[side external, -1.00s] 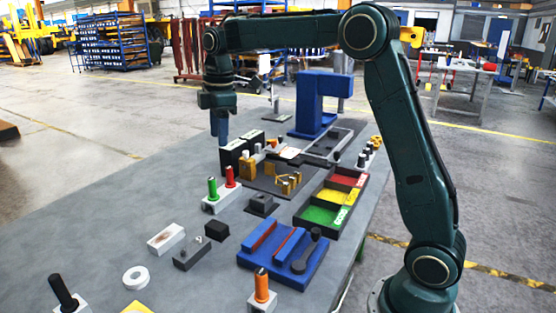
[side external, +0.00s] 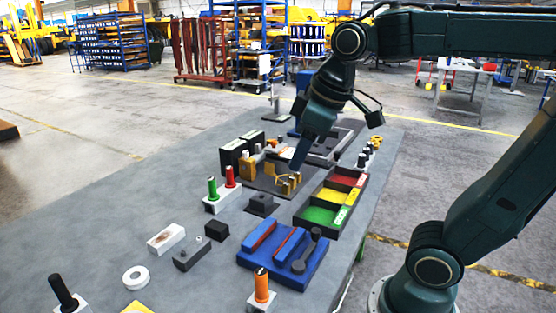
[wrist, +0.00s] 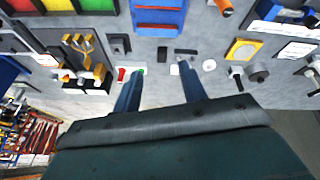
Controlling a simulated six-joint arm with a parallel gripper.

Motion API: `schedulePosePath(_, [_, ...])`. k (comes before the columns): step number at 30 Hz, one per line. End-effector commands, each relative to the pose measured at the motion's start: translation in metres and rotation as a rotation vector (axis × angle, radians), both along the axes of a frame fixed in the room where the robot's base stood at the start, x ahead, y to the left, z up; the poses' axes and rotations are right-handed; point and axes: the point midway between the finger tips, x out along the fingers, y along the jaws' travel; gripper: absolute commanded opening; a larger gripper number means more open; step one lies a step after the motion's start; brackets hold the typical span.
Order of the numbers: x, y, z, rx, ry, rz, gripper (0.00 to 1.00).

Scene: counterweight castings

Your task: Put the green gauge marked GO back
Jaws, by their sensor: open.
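A green cylindrical gauge (side external: 212,189) stands upright beside a red one (side external: 229,176) in a white block (side external: 222,202) on the grey table. No GO marking is readable on it. In the wrist view the green gauge (wrist: 139,72) shows close to the left fingertip, partly hidden by it, with the red one (wrist: 121,74) to its left. My gripper (side external: 297,167) is tilted, well to the right of the green gauge, in front of or above the brass pieces (side external: 289,183). In the wrist view my gripper (wrist: 160,67) is open, its fingers apart with nothing between them.
A blue fixture (side external: 283,254) and a dark tray with red, yellow and green compartments (side external: 338,187) lie right of the gauges. A dark block (side external: 216,230), a white ring (side external: 136,277) and an orange-handled piece (side external: 261,285) stand nearer. The table's left side is clear.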

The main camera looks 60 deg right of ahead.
Motion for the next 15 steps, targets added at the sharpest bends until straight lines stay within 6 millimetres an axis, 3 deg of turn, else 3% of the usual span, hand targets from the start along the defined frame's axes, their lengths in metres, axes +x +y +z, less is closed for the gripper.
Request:
schedulePosePath(6, [-0.048,0.006,-0.024,0.070,-0.063,-0.138,0.42])
schedulePosePath(15, [-0.076,0.008,-0.046,0.126,-0.103,-0.239,0.42])
